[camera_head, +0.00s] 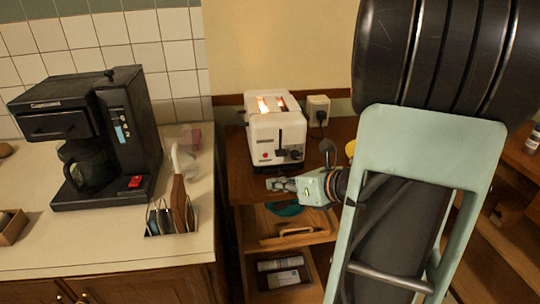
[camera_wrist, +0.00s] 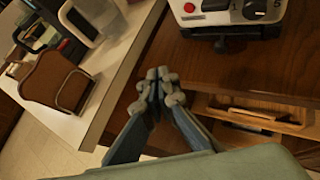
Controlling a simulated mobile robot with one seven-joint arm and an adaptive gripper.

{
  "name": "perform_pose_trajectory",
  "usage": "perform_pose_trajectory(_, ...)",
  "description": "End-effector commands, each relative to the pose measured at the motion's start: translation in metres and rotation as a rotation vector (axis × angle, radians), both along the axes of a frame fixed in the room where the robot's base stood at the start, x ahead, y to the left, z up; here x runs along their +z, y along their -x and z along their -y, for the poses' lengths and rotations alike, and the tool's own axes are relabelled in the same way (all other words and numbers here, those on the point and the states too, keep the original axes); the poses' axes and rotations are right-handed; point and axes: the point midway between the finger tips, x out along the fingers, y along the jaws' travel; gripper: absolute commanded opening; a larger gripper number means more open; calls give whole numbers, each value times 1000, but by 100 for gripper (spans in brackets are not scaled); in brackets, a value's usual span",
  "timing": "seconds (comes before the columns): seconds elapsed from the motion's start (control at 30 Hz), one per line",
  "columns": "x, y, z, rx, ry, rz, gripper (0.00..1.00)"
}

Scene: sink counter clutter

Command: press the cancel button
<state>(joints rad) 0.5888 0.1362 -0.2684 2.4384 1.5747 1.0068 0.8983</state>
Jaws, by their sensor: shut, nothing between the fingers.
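A white toaster (camera_head: 277,130) stands on a wooden shelf unit, with glowing orange slots on top. On its front are a small red button (camera_head: 264,155), a dark vertical slot with a lever, and a dark dial (camera_head: 295,153). In the wrist view the toaster's lower front shows at the top right, with the red button (camera_wrist: 189,7) and the dial (camera_wrist: 255,9). Any label on the button is too small to read. My gripper (camera_head: 275,184) is shut and empty, in front of and below the toaster's front. Its closed fingertips (camera_wrist: 158,84) are apart from the red button.
A black coffee maker (camera_head: 128,130) with a red switch stands on the white counter (camera_head: 100,240) at left. A holder with upright items (camera_head: 172,215) is near the counter's edge. A wall outlet with a plug (camera_head: 318,110) is behind the toaster. Open wooden shelves (camera_head: 290,235) lie below.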

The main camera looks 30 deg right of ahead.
Motion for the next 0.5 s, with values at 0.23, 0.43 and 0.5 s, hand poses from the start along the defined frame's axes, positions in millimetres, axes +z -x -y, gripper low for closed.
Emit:
perform_pose_trajectory(0.23,0,-1,1,1,1,2,0)
perform_pose_trajectory(0.43,0,-16,5,2,2,1,0)
perform_pose_trajectory(0.5,0,-25,7,2,2,1,0)
